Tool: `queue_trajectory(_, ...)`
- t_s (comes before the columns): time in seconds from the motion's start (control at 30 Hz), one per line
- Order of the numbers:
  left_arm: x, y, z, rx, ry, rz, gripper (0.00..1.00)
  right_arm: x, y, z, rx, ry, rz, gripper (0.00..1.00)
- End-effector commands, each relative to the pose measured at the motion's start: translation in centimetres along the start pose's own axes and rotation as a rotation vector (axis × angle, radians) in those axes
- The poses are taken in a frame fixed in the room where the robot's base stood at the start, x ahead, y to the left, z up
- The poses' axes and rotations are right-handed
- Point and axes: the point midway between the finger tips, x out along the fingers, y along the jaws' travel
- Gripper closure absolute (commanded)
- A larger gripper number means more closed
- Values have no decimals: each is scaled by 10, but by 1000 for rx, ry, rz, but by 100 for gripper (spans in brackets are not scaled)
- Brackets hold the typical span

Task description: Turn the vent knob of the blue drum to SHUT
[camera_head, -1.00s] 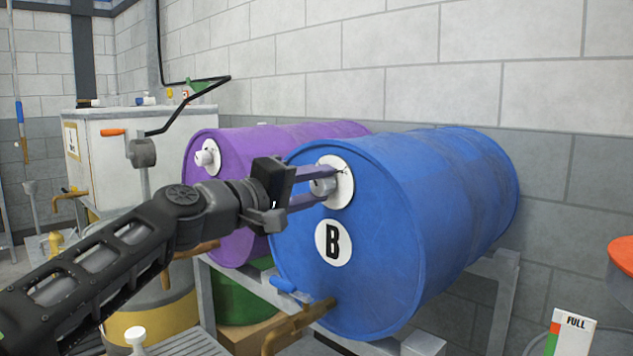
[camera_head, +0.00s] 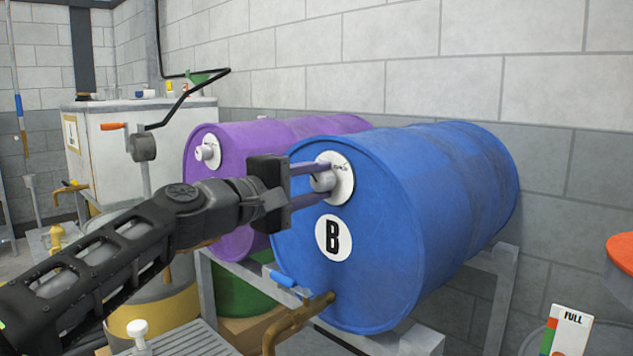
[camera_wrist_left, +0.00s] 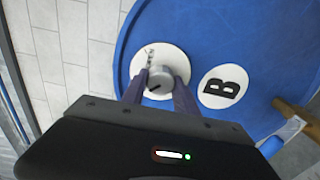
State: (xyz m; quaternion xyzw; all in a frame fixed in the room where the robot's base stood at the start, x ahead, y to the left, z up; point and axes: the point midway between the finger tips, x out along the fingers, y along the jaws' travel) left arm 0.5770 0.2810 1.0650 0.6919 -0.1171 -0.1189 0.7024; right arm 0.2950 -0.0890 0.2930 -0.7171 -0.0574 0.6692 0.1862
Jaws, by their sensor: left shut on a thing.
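The blue drum (camera_head: 430,200) lies on its side on a rack, its round end with a white B label (camera_head: 333,236) facing me. Its vent knob (camera_head: 323,181) is a grey cylinder on a white round plate (camera_head: 343,188) near the top of that end. My left gripper (camera_head: 318,184) is shut on the knob, one finger above it and one below. In the left wrist view the knob (camera_wrist_left: 158,82) sits between the two purple fingers, with a dark line across its face. The plate's lettering is too small to read. My right gripper is not in view.
A purple drum (camera_head: 240,155) lies left of the blue one. A tap with a blue handle (camera_head: 285,279) sticks out below the B label. A FULL gauge (camera_head: 568,330) is at lower right.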

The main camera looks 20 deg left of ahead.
Motion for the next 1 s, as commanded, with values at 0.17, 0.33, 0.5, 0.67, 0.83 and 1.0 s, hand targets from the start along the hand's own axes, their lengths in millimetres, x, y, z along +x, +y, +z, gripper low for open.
queue_trajectory(0.17, 0, -1, -1, -2, 1, -1, 53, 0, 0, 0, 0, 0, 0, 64)
queue_trajectory(0.33, 0, 0, 0, -1, 0, -1, 43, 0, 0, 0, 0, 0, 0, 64)
queue_trajectory(0.5, 0, 0, 0, 0, 0, 0, 43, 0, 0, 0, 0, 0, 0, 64)
queue_trajectory(0.67, -6, 1, 0, 0, 1, 1, 43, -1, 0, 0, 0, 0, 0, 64)
queue_trajectory(0.83, -29, 1, 0, 1, 1, 2, 43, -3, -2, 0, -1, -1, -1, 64)
queue_trajectory(1.0, -58, 2, -1, -1, 2, 2, 43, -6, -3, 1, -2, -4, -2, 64)
